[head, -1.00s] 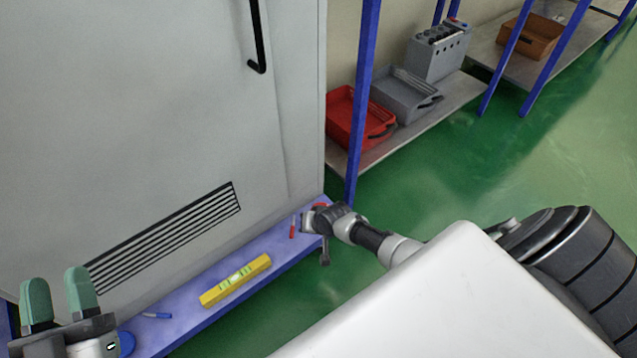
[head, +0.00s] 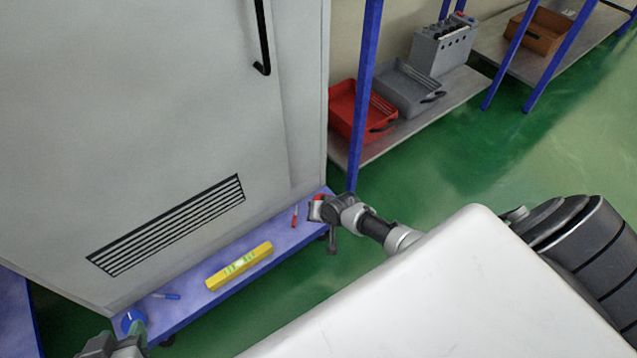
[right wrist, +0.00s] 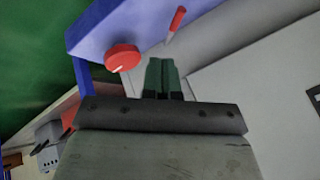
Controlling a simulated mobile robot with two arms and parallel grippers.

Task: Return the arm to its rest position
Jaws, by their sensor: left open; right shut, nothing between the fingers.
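My left gripper (head: 128,338) is at the bottom left edge of the head view, partly cut off, in front of a blue round lid (head: 132,317) on the blue ledge (head: 190,318). It is open; whether it touches the lid I cannot tell. My right arm reaches in from the right, with its wrist by the ledge's far end. In the right wrist view, the green fingers of my right gripper (right wrist: 161,65) are together and empty. A red round lid (right wrist: 122,57) is beside them; in the head view only a bit of red shows by the wrist.
A grey cabinet (head: 150,120) stands behind the ledge. A yellow level (head: 239,267), a blue marker (head: 166,296) and a red marker (head: 294,216) lie on the ledge. Red (head: 362,112) and grey bins (head: 408,90) sit on a shelf. Green floor (head: 480,150) is clear at right.

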